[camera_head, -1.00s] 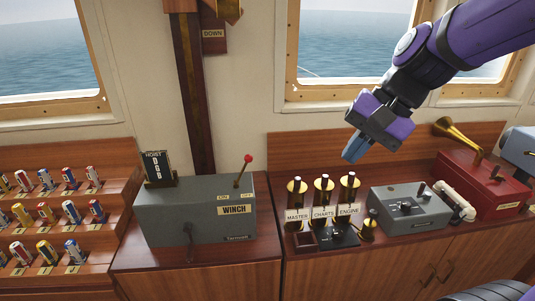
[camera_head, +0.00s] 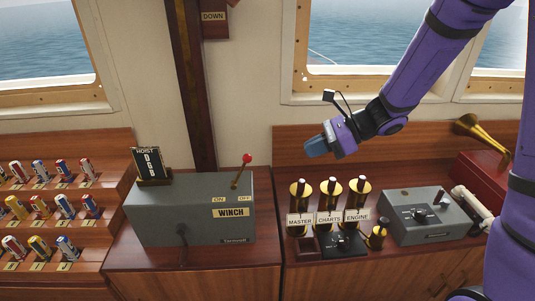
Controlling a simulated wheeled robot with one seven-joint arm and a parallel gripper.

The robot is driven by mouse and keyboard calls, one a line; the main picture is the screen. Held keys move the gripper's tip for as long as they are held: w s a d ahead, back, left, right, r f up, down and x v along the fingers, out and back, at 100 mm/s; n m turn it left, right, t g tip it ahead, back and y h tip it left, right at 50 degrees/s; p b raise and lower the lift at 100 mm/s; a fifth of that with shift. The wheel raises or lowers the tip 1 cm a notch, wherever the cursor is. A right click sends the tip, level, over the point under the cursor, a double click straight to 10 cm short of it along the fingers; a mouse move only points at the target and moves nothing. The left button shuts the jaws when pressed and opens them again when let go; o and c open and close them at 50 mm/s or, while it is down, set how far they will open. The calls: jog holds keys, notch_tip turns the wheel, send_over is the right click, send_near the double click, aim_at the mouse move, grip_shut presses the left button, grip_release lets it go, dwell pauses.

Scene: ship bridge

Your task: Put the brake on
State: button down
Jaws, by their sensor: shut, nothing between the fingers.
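The grey winch box (camera_head: 165,215) stands on the wooden cabinet left of centre, with a yellow WINCH label on its front. A lever with a red knob (camera_head: 247,159) rises from the box's top right and leans to the right. Two small labels sit below it; the right one (camera_head: 244,198) reads OFF, the left one (camera_head: 219,199) seems to read ON. A dark crank handle (camera_head: 182,240) hangs on the box's front. My gripper (camera_head: 312,147) is shut and empty, in the air to the right of the red knob and apart from it, pointing left.
Brass-topped holders labelled MASTER, CHARTS and ENGINE (camera_head: 329,205) stand below my gripper. A grey control box (camera_head: 425,222) and a brass horn (camera_head: 480,130) are to the right. A HOIST sign (camera_head: 147,163) stands at the winch's back left.

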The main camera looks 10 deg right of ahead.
jog(key=shift+w+d+f+m+t, duration=0.15)
jog(key=shift+w+f+m+t, duration=0.15)
jog(key=shift+w+f+m, duration=0.4)
jog(key=shift+r, duration=0.1)
send_near(240, 171)
jog(key=a+f, duration=0.1)
jog(key=shift+w+a+r, duration=0.1)
jog(key=shift+w+a, duration=0.4)
jog(key=shift+a, duration=0.2)
jog(key=shift+a+r, duration=0.1)
